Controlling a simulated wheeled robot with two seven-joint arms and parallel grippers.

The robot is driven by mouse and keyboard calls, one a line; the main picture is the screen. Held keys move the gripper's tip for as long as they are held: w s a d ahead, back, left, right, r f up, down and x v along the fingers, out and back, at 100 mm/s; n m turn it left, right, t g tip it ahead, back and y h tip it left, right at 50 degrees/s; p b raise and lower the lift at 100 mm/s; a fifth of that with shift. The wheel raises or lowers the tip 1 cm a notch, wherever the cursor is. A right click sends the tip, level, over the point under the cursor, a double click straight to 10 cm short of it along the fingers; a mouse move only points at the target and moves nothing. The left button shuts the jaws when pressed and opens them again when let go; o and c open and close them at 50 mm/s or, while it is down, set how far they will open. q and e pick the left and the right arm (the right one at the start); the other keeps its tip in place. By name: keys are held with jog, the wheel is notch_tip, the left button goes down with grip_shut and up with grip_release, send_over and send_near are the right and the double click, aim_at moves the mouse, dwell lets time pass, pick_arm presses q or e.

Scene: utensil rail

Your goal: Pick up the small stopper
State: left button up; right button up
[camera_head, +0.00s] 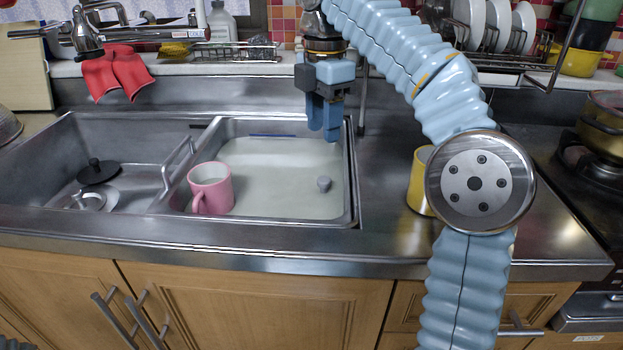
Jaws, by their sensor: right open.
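A small grey stopper (323,184) stands in the right-hand basin (285,170) of the sink, toward its right side. My right gripper (324,130) points down over the back right part of that basin. It is open and empty, behind and above the stopper and apart from it. A larger black stopper-like disc with a knob (98,172) lies in the left-hand basin. My left gripper is not in view.
A pink mug (211,188) stands at the left of the right-hand basin. A yellow mug (416,182) stands on the counter, partly hidden by my right arm. Red gloves (118,72) hang behind the left basin. A dish rack (500,55) is at the back right.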

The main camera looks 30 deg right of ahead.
aim_at(325, 179)
notch_tip(325, 179, down, 8)
jog(key=b, duration=0.2)
jog(key=shift+r+b, duration=0.25)
jog(key=shift+b, duration=0.1)
jog(key=f, duration=0.1)
jog(key=f+b, duration=0.1)
jog(key=f, duration=0.1)
jog(key=d+f, duration=0.1)
jog(key=f, duration=0.1)
jog(key=shift+w, duration=0.1)
jog(key=shift+a+f, duration=0.1)
jog(key=shift+f, duration=0.3)
grip_shut()
